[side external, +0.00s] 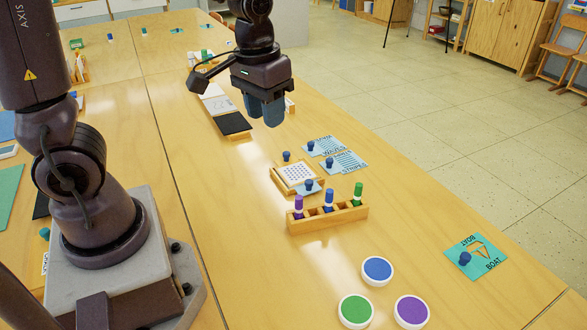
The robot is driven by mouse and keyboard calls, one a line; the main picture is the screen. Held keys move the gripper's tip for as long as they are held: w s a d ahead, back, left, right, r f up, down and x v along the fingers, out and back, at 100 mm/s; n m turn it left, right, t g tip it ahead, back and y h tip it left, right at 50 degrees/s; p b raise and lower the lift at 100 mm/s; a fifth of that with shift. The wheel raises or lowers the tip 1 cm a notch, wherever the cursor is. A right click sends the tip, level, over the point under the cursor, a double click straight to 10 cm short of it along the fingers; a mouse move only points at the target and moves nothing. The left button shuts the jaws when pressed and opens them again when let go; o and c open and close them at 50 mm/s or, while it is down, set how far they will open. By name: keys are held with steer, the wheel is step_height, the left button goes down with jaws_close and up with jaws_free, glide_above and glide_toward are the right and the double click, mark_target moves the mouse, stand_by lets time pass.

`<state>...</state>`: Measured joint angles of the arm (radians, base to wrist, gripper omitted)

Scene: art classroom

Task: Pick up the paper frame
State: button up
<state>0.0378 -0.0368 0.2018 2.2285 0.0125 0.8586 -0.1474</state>
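The paper frame appears to be the small wooden frame (275,179) around a white sheet with blue dots, lying on the table near the middle of the side view. A light blue card with a blue knob (309,187) lies at its front right corner and partly overlaps it in the view. My gripper (266,116), with blue fingers pointing down, hangs above the table, behind and a little left of the frame, and apart from it. Its fingers look close together from this angle, and the gap between them is not clear. I see nothing held in it.
A wooden rack (328,217) with purple, blue and green markers stands just in front of the frame. Blue cards (343,161) lie behind it to the right. A black pad (233,124) lies behind left. Round pots (377,269) and a boat card (477,256) are farther forward.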

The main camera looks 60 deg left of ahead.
steer(key=w+a+f+n+g+y, duration=0.25)
steer(key=w+a+f+n, duration=0.45)
steer(key=w+a+f, duration=0.35)
steer(key=n+t+y, duration=0.1)
steer(key=n+y, duration=0.1)
steer(key=n, duration=0.4)
glide_toward(287, 153)
steer(key=x, duration=0.4)
steer(key=shift+a, duration=0.35)
steer(key=x, duration=0.5)
steer(key=shift+d+f, duration=0.15)
steer(key=shift+d, duration=0.15)
jaws_close()
